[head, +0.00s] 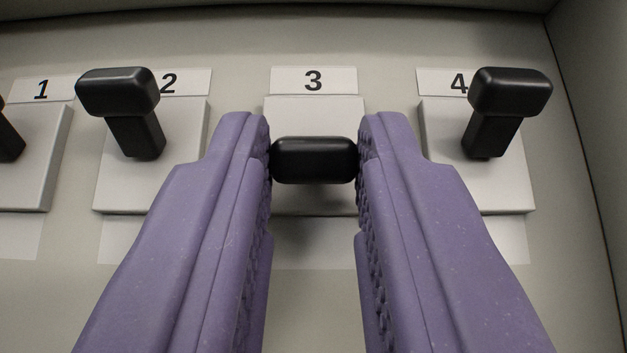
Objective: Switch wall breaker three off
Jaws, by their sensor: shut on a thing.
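Breaker three has a black handle (314,161) in the middle of the head view, on a pale grey plate (314,109) below the label "3" (314,80). My gripper (314,160) has two purple fingers with ridged inner faces. They are shut on the black handle, one fingertip against each end. The handle appears end-on, pointing toward the camera, and its stem is hidden behind it. The lower sides of the plate are partly covered by the fingers.
Breaker two's black handle (118,91) stands left of my left finger, and breaker four's (511,91) stands right of my right finger. Both appear higher than handle three. Breaker one's plate (40,155) is partly cut off at left. A panel side wall (595,130) is at right.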

